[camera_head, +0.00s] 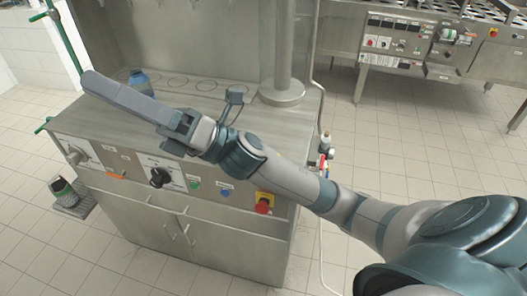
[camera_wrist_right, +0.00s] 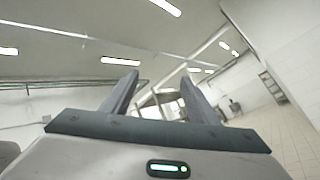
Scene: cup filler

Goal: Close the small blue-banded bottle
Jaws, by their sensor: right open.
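A small bluish bottle (camera_head: 140,82) stands on the left of the machine's steel top in the head view. Its top looks dark; I cannot tell whether it is open or closed. My right gripper (camera_head: 92,82) reaches from the right across the machine's front left part. Its long grey fingers pass in front of the bottle's lower part and hide it; I see no grip on the bottle. In the right wrist view my right gripper (camera_wrist_right: 159,77) is open, with nothing between its fingers. My left gripper is in neither view.
The steel machine top (camera_head: 205,103) has ring marks and a vertical column (camera_head: 283,60). A red emergency button (camera_head: 263,207) is on the front panel.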

